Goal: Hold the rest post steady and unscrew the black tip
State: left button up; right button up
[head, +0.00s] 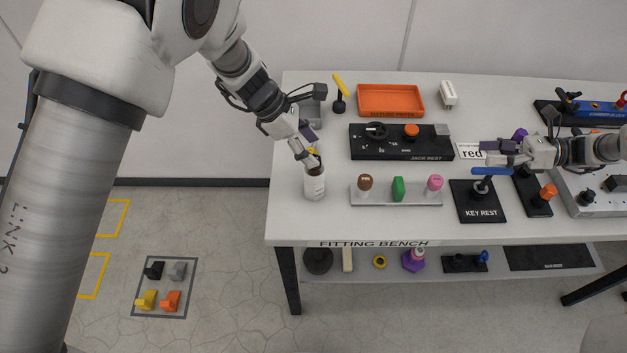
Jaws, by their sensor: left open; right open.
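No post with a clearly black tip can be made out.
An orange tray (390,113), a yellow-handled stand (340,92) and a white block (448,94) stand at the back. A grey rack (380,199) holds brown, green and pink pieces. Panels (590,190) crowd the right. A lower shelf (340,272) holds several parts.

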pick_arm(q)
jog(key=shift+w+a+f, duration=0.1)
jog(key=shift+w+f, duration=0.1)
jog(key=shift+w, duration=0.1)
pick_arm(e)
jog(key=w+a+f+n+g+h, duration=0.1)
jog(key=w+a+f+n+g, duration=0.15)
jog(key=a, duration=0.45)
jog(key=w+a+f+n+g+h, duration=0.1)
jog(key=w+a+n+g, duration=0.25)
jog(key=a, duration=0.35)
pick_arm(q)
jog(key=shift+s+r, duration=0.1)
pick_arm(e)
jog(key=n+g+h, duration=0.3)
jog(key=n, duration=0.4)
send_near(318, 182)
jog(key=w+f, duration=0.3)
jog(key=shift+a+f, duration=0.25)
jog(key=shift+f, duration=0.05)
jog(key=x, duration=0.9)
jog(key=shift+s+a+f, duration=0.1)
jog(key=shift+s+f, duration=0.1)
jog(key=shift+s, duration=0.15)
jog(key=c, duration=1.1)
jog(key=shift+f, duration=0.15)
